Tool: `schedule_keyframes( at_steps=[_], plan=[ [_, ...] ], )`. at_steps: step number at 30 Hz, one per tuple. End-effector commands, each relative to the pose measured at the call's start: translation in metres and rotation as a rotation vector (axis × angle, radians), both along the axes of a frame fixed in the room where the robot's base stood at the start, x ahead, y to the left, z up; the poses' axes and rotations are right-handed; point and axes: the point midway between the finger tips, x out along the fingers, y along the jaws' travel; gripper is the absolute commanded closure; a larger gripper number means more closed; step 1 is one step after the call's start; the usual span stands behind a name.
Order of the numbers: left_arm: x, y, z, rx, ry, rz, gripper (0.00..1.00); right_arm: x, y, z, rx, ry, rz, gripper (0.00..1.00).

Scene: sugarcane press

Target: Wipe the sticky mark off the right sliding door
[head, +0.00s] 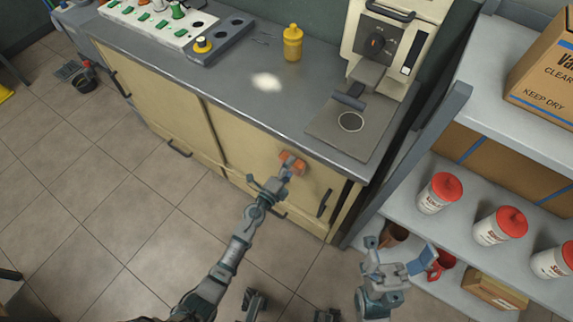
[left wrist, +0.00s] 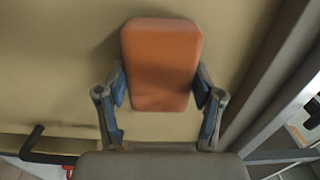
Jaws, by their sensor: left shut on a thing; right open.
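My left gripper (head: 284,176) is shut on an orange sponge (head: 292,162). The sponge is at the upper part of the cream right sliding door (head: 245,147), just below the counter edge; whether it touches the door I cannot tell. In the left wrist view the sponge (left wrist: 162,60) sits upright between both fingers, with the door (left wrist: 60,60) behind it. I cannot make out a sticky mark on the door; the sponge and gripper cover part of it. My right gripper (head: 404,266) is open and empty, low in front of the shelf.
The grey counter (head: 225,90) holds a yellow bottle (head: 292,43), a white patch (head: 266,81) and a cream machine (head: 392,40). A dark door handle (head: 325,203) is right of my left gripper. A shelf (head: 400,195) with red-lidded tubs (head: 439,192) stands at right.

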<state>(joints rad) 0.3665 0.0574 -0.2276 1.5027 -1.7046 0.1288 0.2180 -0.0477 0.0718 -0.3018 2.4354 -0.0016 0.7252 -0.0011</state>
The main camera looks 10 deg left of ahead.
Motion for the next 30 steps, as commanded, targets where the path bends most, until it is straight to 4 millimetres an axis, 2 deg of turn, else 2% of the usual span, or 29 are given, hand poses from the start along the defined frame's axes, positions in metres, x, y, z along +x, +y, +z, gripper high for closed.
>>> schedule_keyframes(
  at_steps=[13, 23, 30],
  plan=[
    [0.014, 0.032, -0.001, 0.002, 0.0, 0.003, 0.61, 0.001, 0.0, -0.005, 0.0, 0.006, 0.0, 0.08],
    [0.018, 0.043, 0.001, 0.002, -0.002, 0.002, 0.61, 0.002, 0.0, -0.007, 0.0, 0.008, 0.001, 0.08],
    [0.025, 0.065, 0.001, 0.002, -0.003, 0.005, 0.61, 0.003, 0.0, -0.012, 0.0, 0.014, 0.0, 0.08]
  ],
)
